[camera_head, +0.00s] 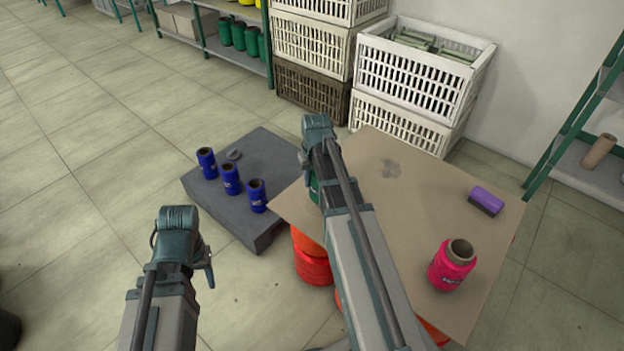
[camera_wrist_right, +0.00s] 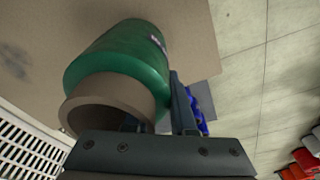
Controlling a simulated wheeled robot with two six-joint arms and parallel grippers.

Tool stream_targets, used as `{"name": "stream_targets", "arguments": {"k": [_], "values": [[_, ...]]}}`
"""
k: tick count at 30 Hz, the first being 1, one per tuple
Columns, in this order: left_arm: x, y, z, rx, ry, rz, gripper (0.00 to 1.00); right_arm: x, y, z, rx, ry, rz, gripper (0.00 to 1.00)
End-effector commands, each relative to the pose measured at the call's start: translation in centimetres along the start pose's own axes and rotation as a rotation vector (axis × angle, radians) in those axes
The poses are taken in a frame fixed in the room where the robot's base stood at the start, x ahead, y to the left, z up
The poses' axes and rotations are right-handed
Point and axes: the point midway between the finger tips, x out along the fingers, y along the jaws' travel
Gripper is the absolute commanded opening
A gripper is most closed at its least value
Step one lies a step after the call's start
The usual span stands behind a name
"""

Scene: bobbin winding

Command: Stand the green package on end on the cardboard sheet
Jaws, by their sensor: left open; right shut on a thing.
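The green package (camera_wrist_right: 125,55), wound on a brown tube, is at my right gripper (camera_wrist_right: 162,112) in the right wrist view. Its open tube end faces that camera. One finger lies along its side; the other is largely hidden near the tube mouth. In the head view only a sliver of green (camera_head: 314,190) shows beside my right arm, with the right gripper's fingertips hidden below. The cardboard sheet (camera_head: 430,205) lies behind and right of that arm. I cannot tell whether the package touches it. My left gripper (camera_head: 209,268) is open and empty over the floor.
A pink package (camera_head: 450,268) stands on the sheet's front right, and a purple block (camera_head: 486,201) lies near its right edge. Orange packages (camera_head: 311,262) are under the sheet. Blue packages (camera_head: 230,179) stand on a grey platform (camera_head: 262,150). White crates (camera_head: 415,80) stand behind.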

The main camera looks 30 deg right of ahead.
Motion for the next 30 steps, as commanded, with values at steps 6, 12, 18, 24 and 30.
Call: {"name": "stream_targets", "arguments": {"k": [6,12,18,24,30], "values": [[1.5,0.1,-0.1,0.000,0.000,0.000,0.54,1.5,0.0,0.2,0.000,0.000,0.000,0.00],[1.6,0.1,-0.1,0.000,0.000,0.000,0.54,1.6,0.0,0.2,0.000,0.000,0.000,0.00],[1.6,0.1,-0.1,0.000,0.000,0.000,0.54,1.6,0.0,0.2,0.000,0.000,0.000,0.00],[1.6,0.1,-0.1,0.000,0.000,0.000,0.54,1.6,0.0,0.2,0.000,0.000,0.000,0.36],[1.6,0.1,-0.1,0.000,0.000,0.000,0.54,1.6,0.0,0.2,0.000,0.000,0.000,0.58]]}}
